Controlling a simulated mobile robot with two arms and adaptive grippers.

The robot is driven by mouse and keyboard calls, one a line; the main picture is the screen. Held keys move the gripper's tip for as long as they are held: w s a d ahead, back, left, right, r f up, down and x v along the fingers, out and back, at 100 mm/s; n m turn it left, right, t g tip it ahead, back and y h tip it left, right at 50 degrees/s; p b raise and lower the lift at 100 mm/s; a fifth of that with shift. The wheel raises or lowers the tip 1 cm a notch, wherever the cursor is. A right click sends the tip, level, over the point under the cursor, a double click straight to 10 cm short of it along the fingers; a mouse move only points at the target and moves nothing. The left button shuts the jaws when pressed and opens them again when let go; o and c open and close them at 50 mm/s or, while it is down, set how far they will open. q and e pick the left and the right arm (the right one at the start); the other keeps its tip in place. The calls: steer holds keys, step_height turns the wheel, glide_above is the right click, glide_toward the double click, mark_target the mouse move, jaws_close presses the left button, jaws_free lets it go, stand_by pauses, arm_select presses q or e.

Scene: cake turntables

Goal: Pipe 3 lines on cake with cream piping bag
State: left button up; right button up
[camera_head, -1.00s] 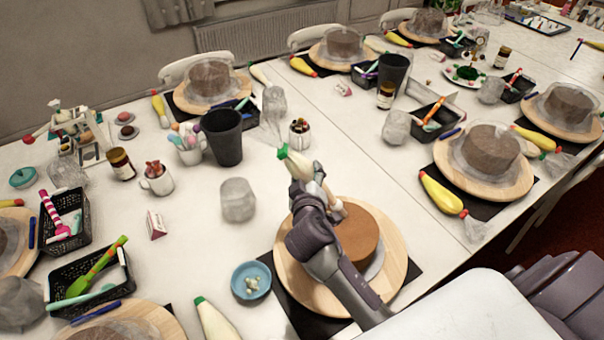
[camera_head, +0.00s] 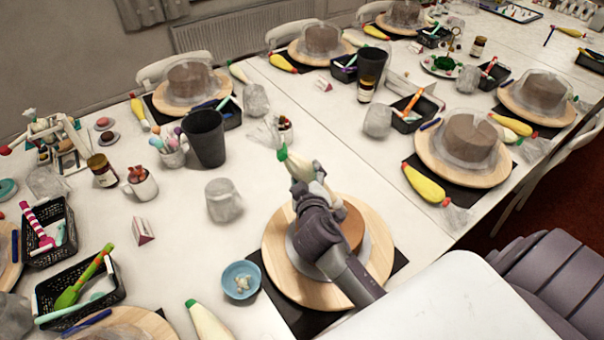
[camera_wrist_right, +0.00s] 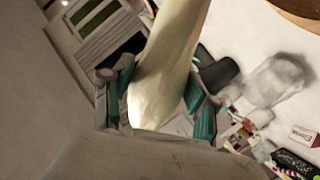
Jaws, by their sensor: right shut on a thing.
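My right gripper (camera_head: 312,190) is shut on a cream-coloured piping bag (camera_head: 299,164) with a green part and a clear, crumpled end at the upper left. The bag is tilted and held above the far left side of the cake. In the right wrist view the pale bag (camera_wrist_right: 168,55) runs between the fingers (camera_wrist_right: 160,98). The round brown cake (camera_head: 352,228) stands on a wooden turntable (camera_head: 281,275), partly hidden by my right arm. I cannot see the bag's tip against the cake, nor any cream line on it. My left gripper is not in view.
A blue bowl (camera_head: 238,266) and another piping bag (camera_head: 208,322) are left of the turntable. A black cup (camera_head: 205,138), a clear wrapped lump (camera_head: 223,200) and baskets (camera_head: 40,292) lie further left. A wrapped cake (camera_head: 468,140) stands at right.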

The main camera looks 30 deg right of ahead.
steer(key=shift+s+d+r, duration=0.1)
steer(key=shift+s+d, duration=0.35)
steer(key=shift+d, duration=0.1)
steer(key=o, duration=0.5)
steer(key=shift+c, duration=0.3)
